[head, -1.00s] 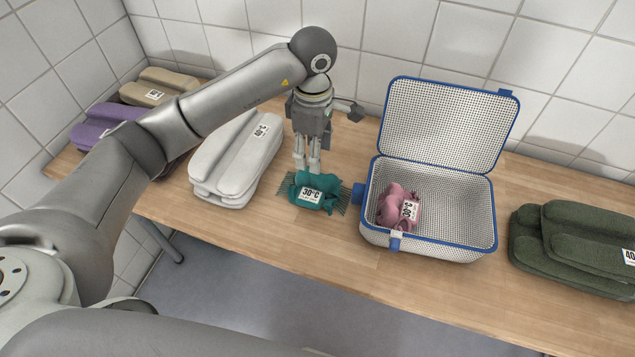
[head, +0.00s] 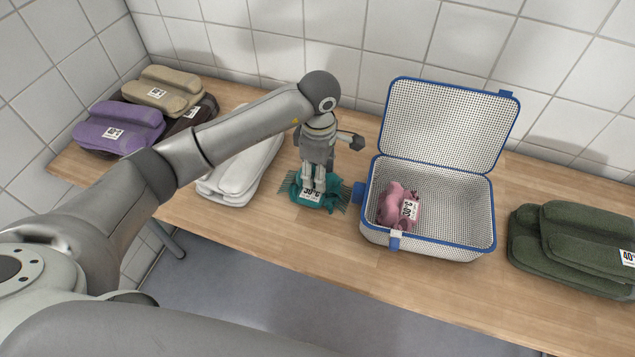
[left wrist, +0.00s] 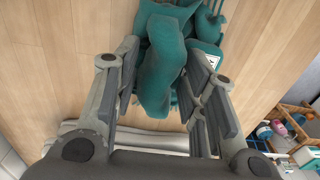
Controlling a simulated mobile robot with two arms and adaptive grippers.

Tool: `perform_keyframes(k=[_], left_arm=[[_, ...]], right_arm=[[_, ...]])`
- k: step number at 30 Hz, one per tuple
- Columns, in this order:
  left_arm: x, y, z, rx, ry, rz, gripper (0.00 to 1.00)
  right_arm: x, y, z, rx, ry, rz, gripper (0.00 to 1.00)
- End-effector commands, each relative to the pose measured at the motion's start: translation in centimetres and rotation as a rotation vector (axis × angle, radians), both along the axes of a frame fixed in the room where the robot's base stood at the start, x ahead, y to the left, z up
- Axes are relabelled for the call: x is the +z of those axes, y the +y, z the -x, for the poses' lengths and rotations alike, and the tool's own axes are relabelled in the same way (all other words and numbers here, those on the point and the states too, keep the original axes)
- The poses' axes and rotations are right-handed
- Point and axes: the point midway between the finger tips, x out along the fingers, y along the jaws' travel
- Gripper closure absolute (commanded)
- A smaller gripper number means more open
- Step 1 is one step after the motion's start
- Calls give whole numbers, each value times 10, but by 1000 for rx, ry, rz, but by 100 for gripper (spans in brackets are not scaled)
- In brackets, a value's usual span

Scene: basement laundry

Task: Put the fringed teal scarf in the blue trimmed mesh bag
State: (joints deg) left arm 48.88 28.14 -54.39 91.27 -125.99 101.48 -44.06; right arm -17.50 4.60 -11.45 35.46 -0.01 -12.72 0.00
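The fringed teal scarf (head: 325,203) lies bunched on the wooden bench, left of the bag, with a white care label on it. My left gripper (head: 313,187) points down at the scarf, its fingertips right at it. In the left wrist view my left gripper (left wrist: 162,88) has its two fingers apart, one on each side of a fold of the teal scarf (left wrist: 163,65). The blue trimmed mesh bag (head: 440,248) stands with its lid raised at the back. A folded pink item (head: 393,206) with a label lies inside, at its left. My right gripper is not in view.
A white folded stack (head: 238,172) lies left of the scarf. Purple (head: 118,128), tan (head: 163,88) and dark brown bundles lie at the far left. A dark green stack (head: 575,245) lies right of the bag. The tiled wall is behind the bench.

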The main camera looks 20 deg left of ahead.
Motion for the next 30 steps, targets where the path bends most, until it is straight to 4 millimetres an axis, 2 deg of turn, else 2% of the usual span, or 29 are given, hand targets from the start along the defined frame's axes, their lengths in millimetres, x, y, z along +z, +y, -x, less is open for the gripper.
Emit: perform_keyframes(k=[1,8,20,26,30], left_arm=[[0,0,0,0,0,0,72],[0,0,0,0,0,0,100],[7,0,0,0,-1,-1,100],[33,1,-1,1,-3,-1,100],[56,-8,12,-4,-1,1,100]], right_arm=[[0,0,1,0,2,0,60],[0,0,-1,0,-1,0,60],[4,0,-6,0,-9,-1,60],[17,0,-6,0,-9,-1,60],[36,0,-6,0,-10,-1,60]])
